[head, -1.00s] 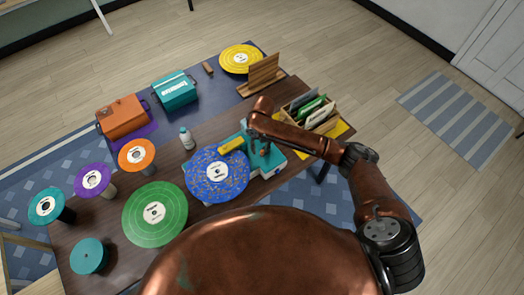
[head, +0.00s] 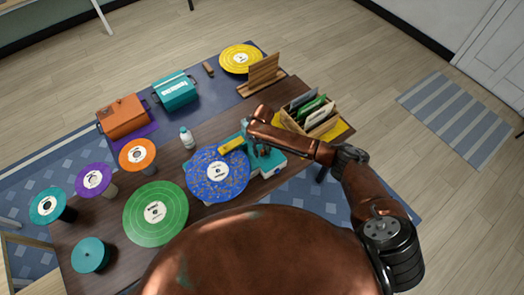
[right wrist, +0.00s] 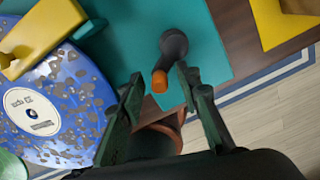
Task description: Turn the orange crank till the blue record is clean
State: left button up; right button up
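The blue record (head: 231,186) lies on a teal cleaning machine (head: 277,165), and brownish-grey spots are spread over it; they also show on the record in the right wrist view (right wrist: 72,85). A yellow bar (head: 231,145) reaches over its edge. The crank shows in the right wrist view as a dark round-ended arm (right wrist: 174,45) with an orange handle (right wrist: 159,82). My right gripper (head: 262,152) is over the crank side of the machine. In the wrist view its fingers (right wrist: 160,80) are apart, with the orange handle between the tips and gaps on both sides. My left gripper is out of view.
A green record (head: 155,232) lies left of the blue one, with a white bottle (head: 186,138) behind. Orange (head: 137,169), purple (head: 107,180) and teal (head: 47,218) records stand further left. A crate of sleeves (head: 325,124) stands right of the machine.

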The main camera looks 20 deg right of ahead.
grip_shut()
jog(key=shift+r+m, duration=0.1)
jog(key=shift+m, duration=0.2)
dwell(0.3)
